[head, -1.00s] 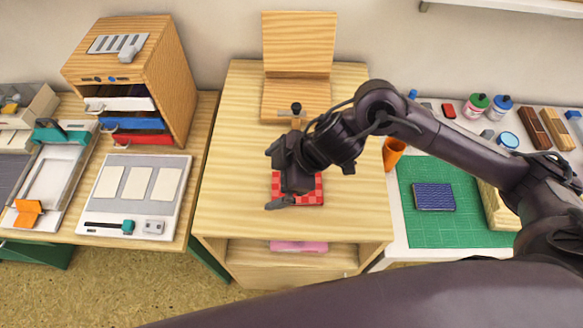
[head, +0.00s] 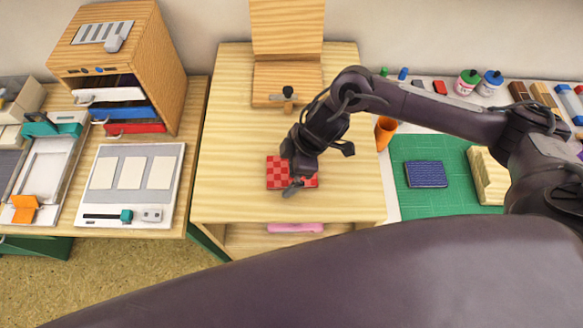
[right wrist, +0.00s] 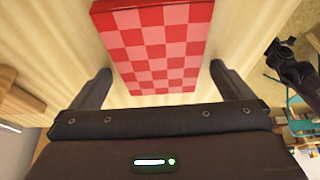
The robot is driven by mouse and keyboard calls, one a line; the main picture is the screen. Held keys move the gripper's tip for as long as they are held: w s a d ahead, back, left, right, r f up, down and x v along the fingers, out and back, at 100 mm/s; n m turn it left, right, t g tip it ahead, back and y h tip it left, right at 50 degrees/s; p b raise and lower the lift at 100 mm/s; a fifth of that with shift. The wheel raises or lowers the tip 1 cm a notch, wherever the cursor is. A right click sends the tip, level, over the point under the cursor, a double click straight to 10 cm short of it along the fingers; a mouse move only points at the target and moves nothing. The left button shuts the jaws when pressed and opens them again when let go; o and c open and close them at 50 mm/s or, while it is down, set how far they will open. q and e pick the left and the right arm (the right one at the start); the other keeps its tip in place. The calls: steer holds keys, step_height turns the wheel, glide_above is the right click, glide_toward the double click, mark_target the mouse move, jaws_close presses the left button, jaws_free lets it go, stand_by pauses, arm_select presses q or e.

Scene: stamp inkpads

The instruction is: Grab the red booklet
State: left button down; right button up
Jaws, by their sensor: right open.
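The red booklet (head: 277,172) has a red and pink checkered cover and lies flat on the wooden table in the head view. My right gripper (head: 293,180) is over its right part and hides some of it. In the right wrist view the booklet (right wrist: 155,45) lies ahead of the open, empty right gripper (right wrist: 160,85), roughly centred between the two fingers. I cannot tell the exact height of the fingers above the table.
A wooden stand (head: 287,80) with a small black-knobbed tool (head: 288,93) is behind the booklet. An orange cup (head: 385,132) stands at the table's right edge. A blue patterned booklet (head: 426,174) lies on a green mat (head: 404,149). The tabletop left of the red booklet is clear.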

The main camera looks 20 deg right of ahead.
steer(key=shift+f, duration=0.1)
stand_by(0.4)
steer(key=c, duration=1.1)
steer(key=shift+o, duration=0.2)
